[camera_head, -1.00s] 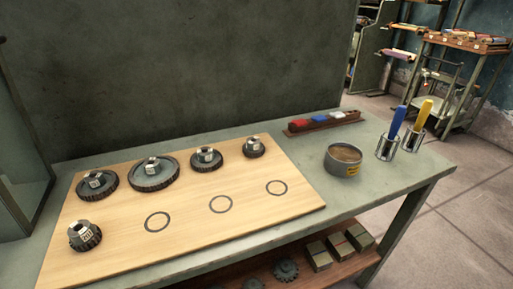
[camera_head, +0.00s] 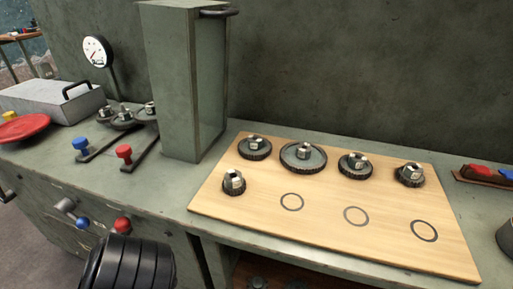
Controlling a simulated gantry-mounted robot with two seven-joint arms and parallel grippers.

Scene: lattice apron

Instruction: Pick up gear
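A light wooden board (camera_head: 330,232) lies on the bench. Several dark toothed gears with light hubs stand along its back edge: a medium gear (camera_head: 255,148) at the left, the widest gear (camera_head: 303,157) beside it, then a smaller gear (camera_head: 355,165) and another small gear (camera_head: 410,175) at the right. A small, taller gear (camera_head: 234,183) stands alone at the board's front left. Three empty dark rings are marked in the front row: left ring (camera_head: 292,202), middle ring (camera_head: 356,216), right ring (camera_head: 424,231). Neither of my grippers is in view.
A tall green-grey cabinet (camera_head: 180,85) stands left of the board. Blue-knobbed (camera_head: 80,143) and red-knobbed (camera_head: 124,152) levers, more gears (camera_head: 122,118), a red dish (camera_head: 24,128) and a grey box (camera_head: 55,103) are further left. A rack (camera_head: 485,176) is at right.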

